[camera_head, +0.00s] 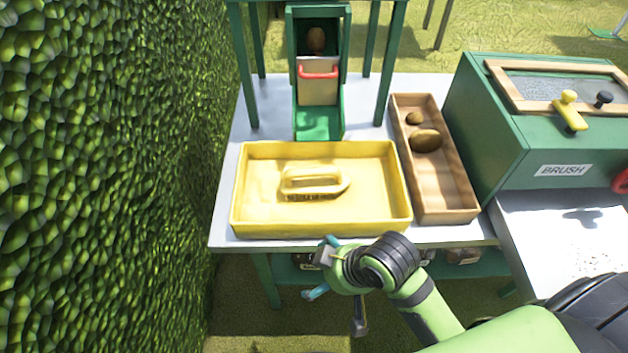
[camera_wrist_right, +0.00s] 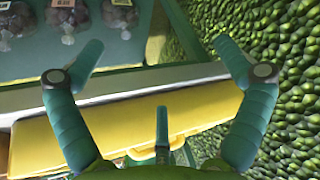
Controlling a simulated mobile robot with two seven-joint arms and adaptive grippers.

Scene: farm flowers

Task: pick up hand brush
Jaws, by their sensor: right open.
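The hand brush (camera_head: 313,183) is yellow with a loop handle and lies in a shallow yellow tray (camera_head: 322,226) on the table. My right gripper (camera_head: 321,267) is open and empty, in front of the table's front edge and apart from the brush. In the right wrist view the open fingers of this gripper (camera_wrist_right: 157,58) frame the table edge, and the outside of the yellow tray (camera_wrist_right: 60,145) shows behind them. My left gripper is not in view.
A wooden tray (camera_head: 461,214) with brown potato-like lumps stands to the right of the yellow tray. A green box labelled BRUSH (camera_head: 505,150) is further right. A green chute (camera_head: 318,122) stands behind. A hedge (camera_head: 100,180) borders the left. Bags (camera_wrist_right: 119,15) sit on a lower shelf.

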